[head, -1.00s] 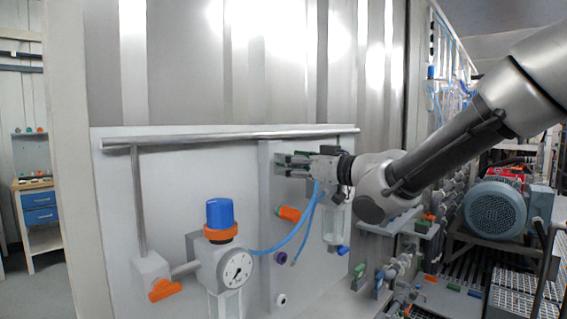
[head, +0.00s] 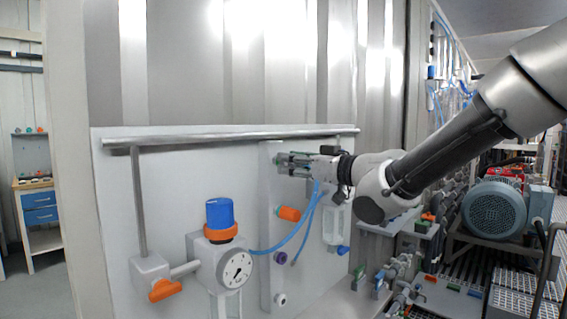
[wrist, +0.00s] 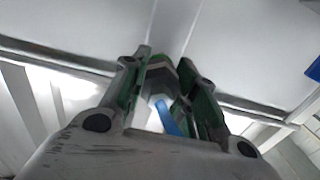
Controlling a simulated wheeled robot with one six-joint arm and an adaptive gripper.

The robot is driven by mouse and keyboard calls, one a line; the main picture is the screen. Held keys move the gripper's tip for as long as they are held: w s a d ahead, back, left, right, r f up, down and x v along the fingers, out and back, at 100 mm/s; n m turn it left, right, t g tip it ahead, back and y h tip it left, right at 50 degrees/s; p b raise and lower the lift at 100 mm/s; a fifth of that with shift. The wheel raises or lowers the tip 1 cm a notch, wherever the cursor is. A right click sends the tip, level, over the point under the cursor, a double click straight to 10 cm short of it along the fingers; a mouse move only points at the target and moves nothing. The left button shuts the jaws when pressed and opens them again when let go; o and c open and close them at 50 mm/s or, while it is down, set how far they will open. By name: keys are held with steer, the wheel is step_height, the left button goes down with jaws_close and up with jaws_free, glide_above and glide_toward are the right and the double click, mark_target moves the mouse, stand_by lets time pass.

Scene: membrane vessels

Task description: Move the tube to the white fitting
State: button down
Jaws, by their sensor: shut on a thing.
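The blue tube (head: 284,243) runs from the regulator block and curves up to my gripper (head: 281,160). In the wrist view my gripper (wrist: 165,82) has its green-padded fingers closed around a grey, faceted end piece (wrist: 165,75), with the blue tube (wrist: 168,118) running up to it between the fingers. I cannot tell whether this piece touches the panel. A second blue strand hangs beside the first, its lower end near the purple fitting (head: 280,257). The white fitting (head: 280,299), with a dark centre, is low on the panel strip, well below my gripper.
An orange fitting (head: 289,213) sits between my gripper and the purple one. A gauge (head: 236,270) and blue-topped regulator (head: 219,214) stand at left. A metal rail (head: 230,137) crosses above.

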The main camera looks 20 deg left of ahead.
steer(key=shift+d, duration=0.15)
steer(key=shift+v, duration=2.85)
